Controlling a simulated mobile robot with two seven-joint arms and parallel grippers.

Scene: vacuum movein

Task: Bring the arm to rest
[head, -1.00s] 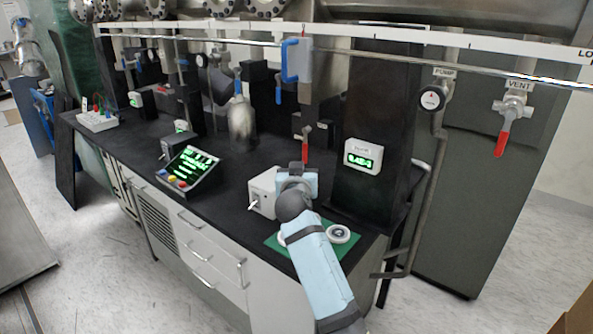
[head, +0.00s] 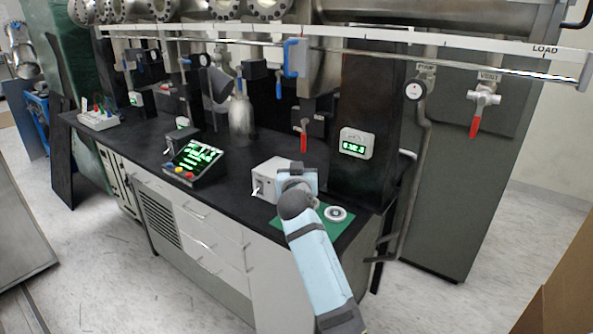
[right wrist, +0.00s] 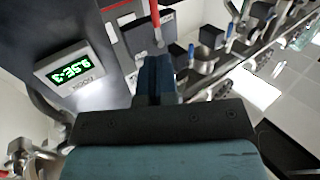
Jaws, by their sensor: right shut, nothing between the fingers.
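My right arm (head: 318,262) reaches up from the bottom over the front edge of the black bench (head: 120,137). In the head view its wrist (head: 297,182) is in front of the grey box with a small lever (head: 267,178); the fingers are hidden there. In the right wrist view my right gripper (right wrist: 155,80) has its blue fingers together, with nothing between them. Beyond the fingers is a red handle (right wrist: 155,20), and to the left a box with a green display (right wrist: 67,68). My left gripper is not in view.
A green mat (head: 342,224) with a round metal piece (head: 335,214) lies beside my arm. A readout box (head: 355,143) is on the dark column. A control panel (head: 194,162) and a metal bottle (head: 240,118) stand left. A long rail (head: 420,60) crosses above. The floor (head: 60,210) is clear at left.

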